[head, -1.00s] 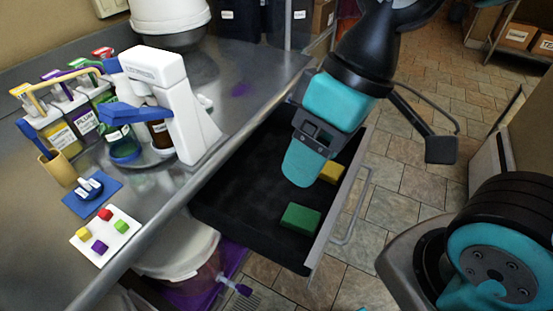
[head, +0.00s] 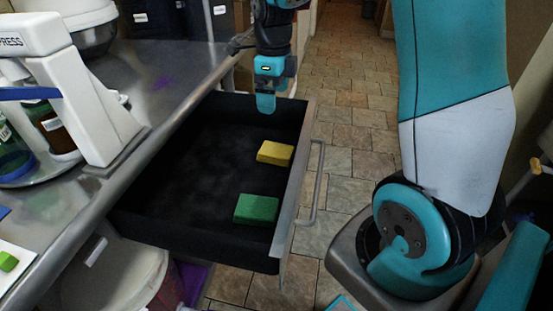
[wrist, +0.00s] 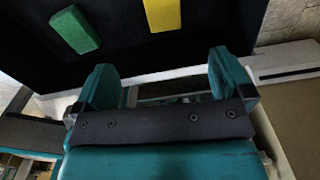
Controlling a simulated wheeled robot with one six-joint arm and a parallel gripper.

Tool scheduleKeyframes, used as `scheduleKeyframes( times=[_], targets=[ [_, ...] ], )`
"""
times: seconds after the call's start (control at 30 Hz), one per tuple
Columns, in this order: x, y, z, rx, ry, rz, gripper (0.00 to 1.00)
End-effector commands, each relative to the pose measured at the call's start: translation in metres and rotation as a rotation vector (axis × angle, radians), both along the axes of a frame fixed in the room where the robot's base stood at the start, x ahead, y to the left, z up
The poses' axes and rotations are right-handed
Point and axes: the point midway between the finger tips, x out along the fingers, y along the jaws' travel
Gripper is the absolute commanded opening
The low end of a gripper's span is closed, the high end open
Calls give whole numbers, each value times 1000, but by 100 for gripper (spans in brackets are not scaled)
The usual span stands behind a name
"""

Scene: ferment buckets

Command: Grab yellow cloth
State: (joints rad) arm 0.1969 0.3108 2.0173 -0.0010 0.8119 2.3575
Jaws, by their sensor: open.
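The yellow cloth (head: 275,152) is a folded, block-like piece lying on the floor of the open black drawer (head: 190,160), near its right front wall. It also shows at the top of the wrist view (wrist: 162,14), cut off by the frame edge. My gripper (head: 265,104) is at the far end of the drawer, beyond the yellow cloth and apart from it. In the wrist view its two teal fingers (wrist: 162,80) are spread with nothing between them.
A green cloth (head: 256,209) lies in the drawer, nearer than the yellow one. The drawer's front panel and handle (head: 316,185) border the right side. A steel counter with a white press (head: 75,80) stands on the left. The drawer's left part is empty.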

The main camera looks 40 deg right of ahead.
Motion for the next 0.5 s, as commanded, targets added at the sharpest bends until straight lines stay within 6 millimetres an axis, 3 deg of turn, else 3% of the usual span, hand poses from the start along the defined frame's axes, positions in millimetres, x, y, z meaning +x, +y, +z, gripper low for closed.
scheduleKeyframes(
  times=[0.5],
  targets=[
    [-1,-2,-106,0,5,-15,98]
  ],
)
